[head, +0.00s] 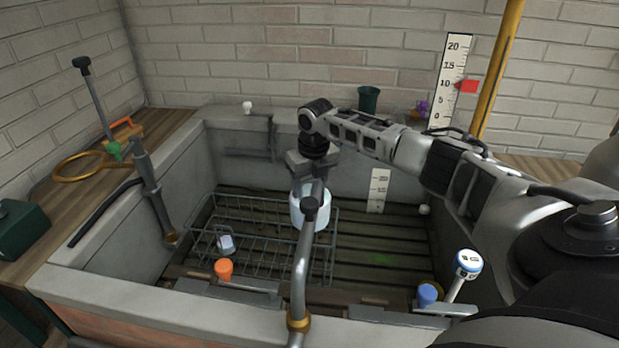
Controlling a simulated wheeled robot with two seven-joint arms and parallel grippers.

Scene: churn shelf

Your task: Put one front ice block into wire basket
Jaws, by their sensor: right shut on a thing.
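My right gripper (309,180) reaches in from the right over the trough and points down. It is shut on a pale blue-white ice block (298,213), partly hidden behind the grey pipe. The wire basket (268,262) is a grey grid in the left half of the trough. The held block shows over the basket's right part; whether it touches the basket I cannot tell. A small grey-blue piece (226,244) shows at the basket's front left. My left gripper is not in view.
A grey bent pipe (301,265) rises at the front of the stone trough (130,300). An orange knob (224,268), a blue knob (427,293) and a white-topped handle (468,263) stand along the front. The slatted floor (385,250) right of the basket looks mostly clear.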

